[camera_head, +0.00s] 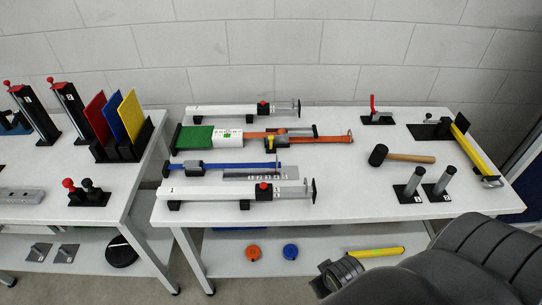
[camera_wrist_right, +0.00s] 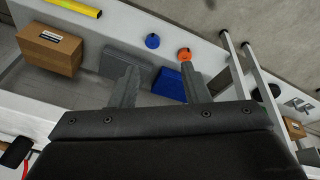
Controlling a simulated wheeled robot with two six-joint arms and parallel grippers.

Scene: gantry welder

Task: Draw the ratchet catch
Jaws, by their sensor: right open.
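The ratchet catch is too small to make out. A green and white block (camera_head: 228,137) sits at the strap's left. My right arm fills the lower right of the head view, away from the ratchet. My left gripper is not in view.
White bar clamps (camera_head: 225,110) (camera_head: 230,192) flank the straps. The shelf below holds a cardboard box (camera_wrist_right: 50,48), an orange disc (camera_wrist_right: 184,54) and a blue disc (camera_wrist_right: 152,41).

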